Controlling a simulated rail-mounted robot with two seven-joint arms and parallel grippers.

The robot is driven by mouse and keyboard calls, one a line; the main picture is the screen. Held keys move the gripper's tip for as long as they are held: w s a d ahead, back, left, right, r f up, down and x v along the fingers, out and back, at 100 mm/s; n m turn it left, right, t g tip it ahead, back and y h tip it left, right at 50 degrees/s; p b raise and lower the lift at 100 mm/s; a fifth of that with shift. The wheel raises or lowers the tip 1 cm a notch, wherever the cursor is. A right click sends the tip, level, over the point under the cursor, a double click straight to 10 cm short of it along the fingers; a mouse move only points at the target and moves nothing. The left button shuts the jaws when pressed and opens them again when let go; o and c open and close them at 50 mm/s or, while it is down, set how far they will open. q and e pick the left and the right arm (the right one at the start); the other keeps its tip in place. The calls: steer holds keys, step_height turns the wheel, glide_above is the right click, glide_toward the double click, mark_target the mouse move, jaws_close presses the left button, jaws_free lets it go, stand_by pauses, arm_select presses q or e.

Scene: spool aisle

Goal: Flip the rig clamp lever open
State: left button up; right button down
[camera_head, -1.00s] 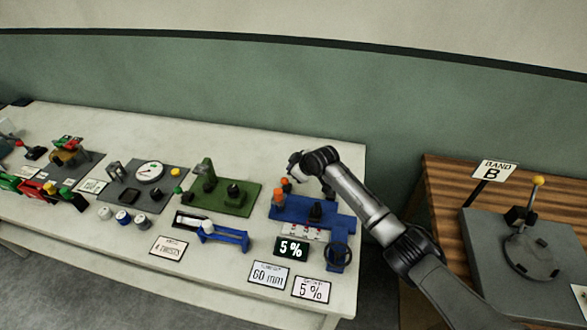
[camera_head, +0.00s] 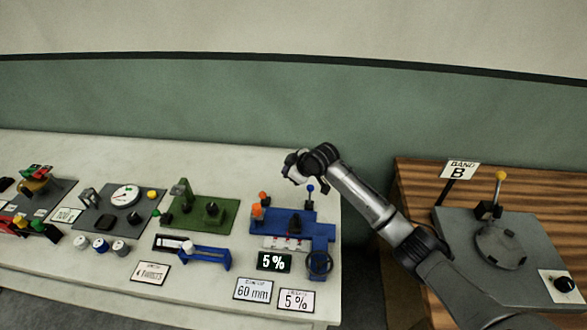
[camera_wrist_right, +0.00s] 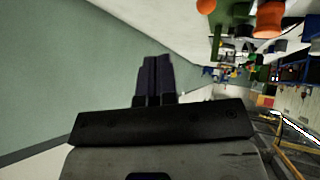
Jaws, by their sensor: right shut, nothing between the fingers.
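A blue rig (camera_head: 325,232) stands at the right end of the white bench in the head view. Two orange knobs (camera_head: 257,210) stand at its left, and a thin lever with a blue ball (camera_head: 310,188) stands upright at its back. A dark block sits in its middle. I cannot tell for certain which part is the clamp lever. My right gripper (camera_head: 290,172) is above and behind the rig, apart from it. In the right wrist view its dark fingers (camera_wrist_right: 154,80) are together and empty, with orange parts at the upper right. My left gripper is not in view.
A wooden table (camera_head: 405,185) with a grey plate and yellow-knobbed lever is at right.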

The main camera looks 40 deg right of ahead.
steer(key=v, duration=0.3)
steer(key=shift+s+a+f, duration=0.1)
steer(key=shift+a, duration=0.05)
stand_by(0.5)
